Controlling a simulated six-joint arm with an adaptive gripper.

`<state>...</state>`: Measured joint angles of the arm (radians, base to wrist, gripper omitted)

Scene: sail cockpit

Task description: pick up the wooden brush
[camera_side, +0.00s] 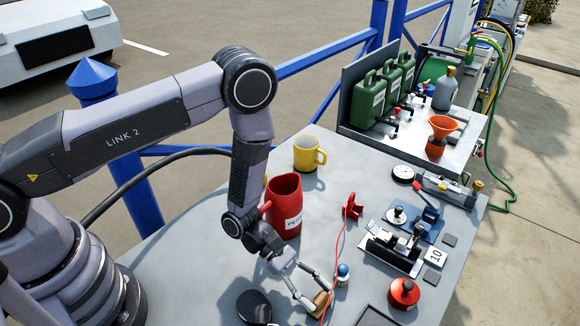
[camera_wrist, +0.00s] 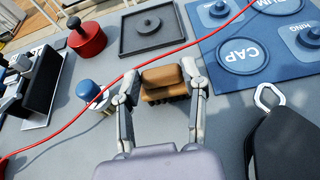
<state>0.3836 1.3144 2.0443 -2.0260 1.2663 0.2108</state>
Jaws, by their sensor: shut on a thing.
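The wooden brush (camera_wrist: 162,80) is a small brown block with dark bristles, seen between my two fingertips in the wrist view. In the side view the brush (camera_side: 321,298) shows near the table's front edge, partly hidden by my fingers. My gripper (camera_side: 306,291) is shut on it, one finger at each end; it also shows in the wrist view (camera_wrist: 160,96). Whether the brush touches the table or is just above it, I cannot tell.
A red cable (camera_wrist: 125,78) runs close by the brush. A blue-topped knob (camera_wrist: 88,90) stands beside my finger. A red pitcher (camera_side: 284,207), a yellow mug (camera_side: 308,154) and a red round canister (camera_side: 404,293) stand on the table. A blue mat (camera_wrist: 235,45) lies beyond the brush.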

